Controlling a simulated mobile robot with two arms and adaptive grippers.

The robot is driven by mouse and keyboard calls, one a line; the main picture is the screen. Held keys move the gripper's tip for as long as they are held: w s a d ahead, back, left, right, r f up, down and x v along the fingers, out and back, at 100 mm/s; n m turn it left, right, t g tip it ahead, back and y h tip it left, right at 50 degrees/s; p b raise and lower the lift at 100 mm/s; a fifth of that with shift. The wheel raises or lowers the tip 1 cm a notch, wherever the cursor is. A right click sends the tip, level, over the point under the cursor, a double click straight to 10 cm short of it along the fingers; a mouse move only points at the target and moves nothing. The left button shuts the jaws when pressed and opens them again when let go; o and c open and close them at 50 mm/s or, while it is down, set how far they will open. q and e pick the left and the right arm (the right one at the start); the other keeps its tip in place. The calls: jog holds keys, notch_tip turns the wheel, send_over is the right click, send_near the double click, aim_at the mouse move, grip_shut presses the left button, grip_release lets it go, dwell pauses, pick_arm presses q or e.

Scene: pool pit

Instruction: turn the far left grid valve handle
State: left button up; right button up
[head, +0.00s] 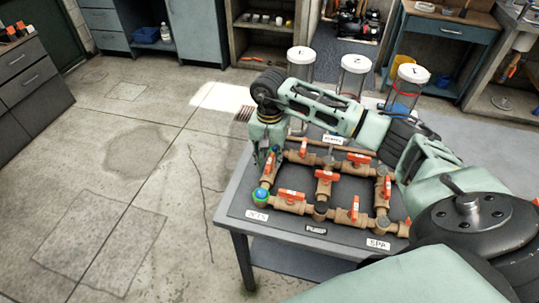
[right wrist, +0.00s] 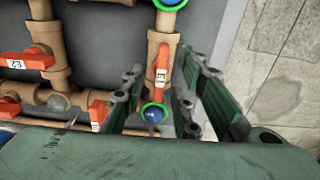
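The pipe grid (head: 322,192) lies on a grey table and carries several orange valve handles. The handle on its left side (head: 267,182) runs along its brown pipe, just below my right gripper (head: 268,156). In the right wrist view the same handle (right wrist: 161,62) carries a white label. There my right gripper (right wrist: 158,88) is open, with one green finger on each side of the handle's line. I see a gap on both sides and cannot tell the height of the fingers over it. My left gripper is not in view.
Three white-capped clear cylinders (head: 354,64) stand behind the grid. Neighbouring orange handles (right wrist: 28,60) lie left of the gripper in the wrist view. The table edge (head: 232,190) is close to the left pipe, with open concrete floor (head: 120,150) beyond.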

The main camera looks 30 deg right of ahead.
grip_shut()
dwell(0.3)
jog(key=shift+f, duration=0.1)
jog(key=shift+f+m+b, duration=0.1)
jog(key=shift+m+b, duration=1.25)
jog(key=shift+m, duration=0.05)
jog(key=m+b, duration=0.2)
jog(key=m, duration=0.2)
jog(key=shift+w+m+b, duration=0.1)
jog(key=shift+m+b, duration=0.2)
jog(key=shift+b, duration=0.05)
jog(key=m+b, duration=0.2)
jog(key=m, duration=0.3)
jog(key=m+b, duration=0.1)
jog(key=m, duration=0.4)
jog(key=shift+r, duration=0.2)
jog(key=shift+m, duration=0.4)
